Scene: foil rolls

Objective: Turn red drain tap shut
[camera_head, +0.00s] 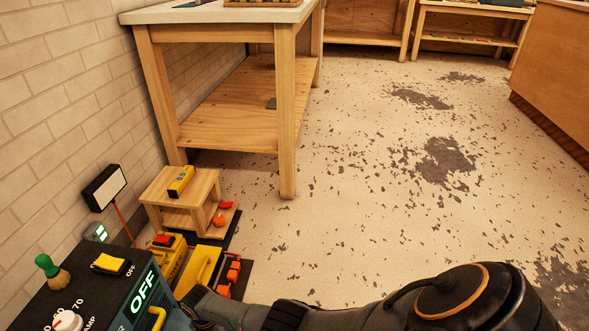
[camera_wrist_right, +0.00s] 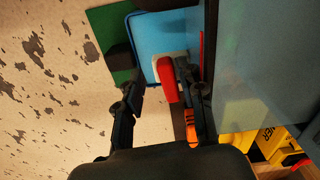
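The red drain tap (camera_wrist_right: 168,80) shows in the right wrist view as a red lever on a pale mount, in front of a light blue surface (camera_wrist_right: 150,40). My right gripper (camera_wrist_right: 163,92) is open, with its two dark fingers spread on either side of the red lever. The lever lies closer to the right-hand finger; whether they touch I cannot tell. In the head view my right arm reaches in from the lower right, and its gripper end is hidden behind the dark machine (camera_head: 142,292) marked OFF. My left gripper is not in view.
The grey-blue machine side (camera_wrist_right: 245,60) stands close beside the right-hand finger. A small wooden step (camera_head: 163,189), a yellow case (camera_head: 201,268) and orange items lie near the brick wall. A wooden table (camera_head: 225,120) stands behind them. The speckled floor to the right is clear.

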